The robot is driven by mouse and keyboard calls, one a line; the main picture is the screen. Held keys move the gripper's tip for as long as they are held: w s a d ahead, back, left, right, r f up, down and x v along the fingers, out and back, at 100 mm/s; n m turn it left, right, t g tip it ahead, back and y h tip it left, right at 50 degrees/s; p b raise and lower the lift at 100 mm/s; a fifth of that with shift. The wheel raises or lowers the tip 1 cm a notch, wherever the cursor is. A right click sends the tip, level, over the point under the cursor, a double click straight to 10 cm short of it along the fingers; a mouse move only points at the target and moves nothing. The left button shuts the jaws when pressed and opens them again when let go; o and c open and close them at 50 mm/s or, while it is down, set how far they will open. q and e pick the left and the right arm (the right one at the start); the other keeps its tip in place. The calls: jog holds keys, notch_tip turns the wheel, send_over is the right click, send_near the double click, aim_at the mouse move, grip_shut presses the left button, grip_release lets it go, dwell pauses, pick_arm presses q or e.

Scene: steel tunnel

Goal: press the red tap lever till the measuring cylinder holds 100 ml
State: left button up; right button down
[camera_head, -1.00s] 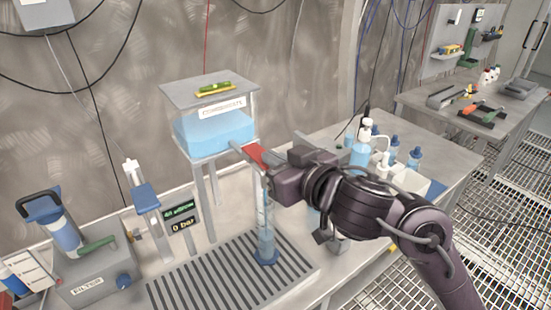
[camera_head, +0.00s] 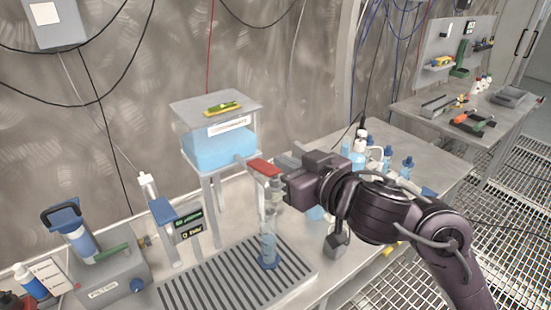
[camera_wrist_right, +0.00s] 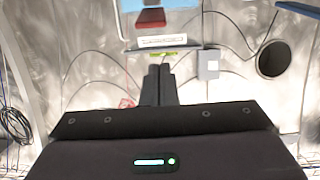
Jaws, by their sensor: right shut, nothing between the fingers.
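The red tap lever (camera_head: 264,168) sticks out from the front of the blue liquid tank (camera_head: 220,150). The clear measuring cylinder (camera_head: 268,245) stands upright on the slatted drain grid below it, with blue liquid in its lower part; I cannot read its marks. My right gripper (camera_head: 280,186) is shut and empty, close beside the lever on its right and partly in front of the cylinder's top. In the right wrist view, its closed fingers (camera_wrist_right: 158,84) are apart from the red lever (camera_wrist_right: 151,18). My left gripper is not in view.
A filter unit (camera_head: 105,278) and a small display post (camera_head: 186,224) stand left of the drain grid (camera_head: 215,285). Several blue-capped bottles (camera_head: 386,158) stand behind my right arm. A second bench (camera_head: 425,108) is at the back right.

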jog(key=v, duration=0.6)
jog(key=shift+d+p, duration=0.3)
jog(key=shift+p, duration=0.15)
jog(key=shift+w, duration=0.25)
